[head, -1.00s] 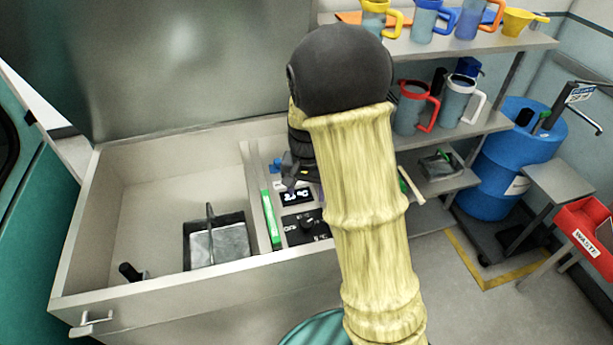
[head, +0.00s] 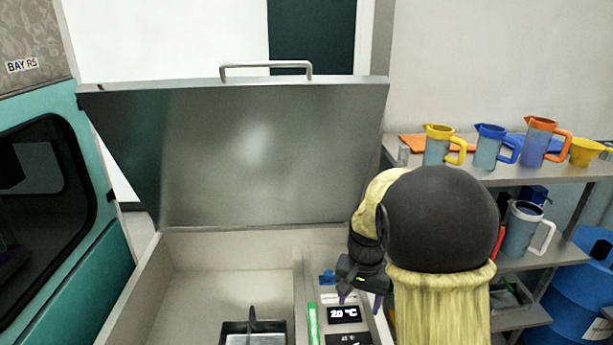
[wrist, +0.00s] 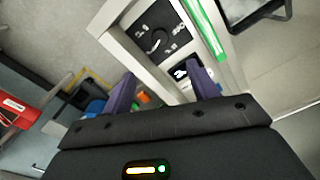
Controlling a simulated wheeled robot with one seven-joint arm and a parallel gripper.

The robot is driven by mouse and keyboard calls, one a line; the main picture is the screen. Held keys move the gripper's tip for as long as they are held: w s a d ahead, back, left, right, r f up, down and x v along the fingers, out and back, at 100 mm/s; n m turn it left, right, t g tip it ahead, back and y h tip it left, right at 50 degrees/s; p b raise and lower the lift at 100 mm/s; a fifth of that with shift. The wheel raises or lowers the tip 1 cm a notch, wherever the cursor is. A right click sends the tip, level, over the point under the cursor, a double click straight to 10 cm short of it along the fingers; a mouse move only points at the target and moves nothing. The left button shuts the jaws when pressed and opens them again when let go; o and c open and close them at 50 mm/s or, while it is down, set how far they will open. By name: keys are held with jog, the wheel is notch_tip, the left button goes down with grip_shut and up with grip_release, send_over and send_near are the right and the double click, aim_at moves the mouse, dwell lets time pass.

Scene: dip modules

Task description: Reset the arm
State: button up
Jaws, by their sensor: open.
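My gripper (head: 361,299) is above the control panel at the right side of the open-lidded chest, with its purple fingertips pointing down. In the wrist view my gripper (wrist: 158,88) shows two purple fingers spread apart with nothing between them. The control panel (wrist: 148,32) with its dial lies beyond the fingers. In the head view the panel's display (head: 344,314) reads about 20 °C. My yellow-sleeved arm with its dark joint covers part of the panel and shelf.
The chest's lid (head: 250,150) stands raised, with a handle on top. A dark basket (head: 253,332) sits inside the chest. A shelf (head: 545,177) at right holds several jugs and a yellow funnel (head: 588,152). A blue barrel (head: 592,270) stands at far right.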

jog(key=s+n+t, duration=0.2)
jog(key=s+n, duration=0.3)
jog(key=s, duration=0.8)
jog(key=shift+s+f, duration=0.35)
jog(key=shift+s, duration=0.05)
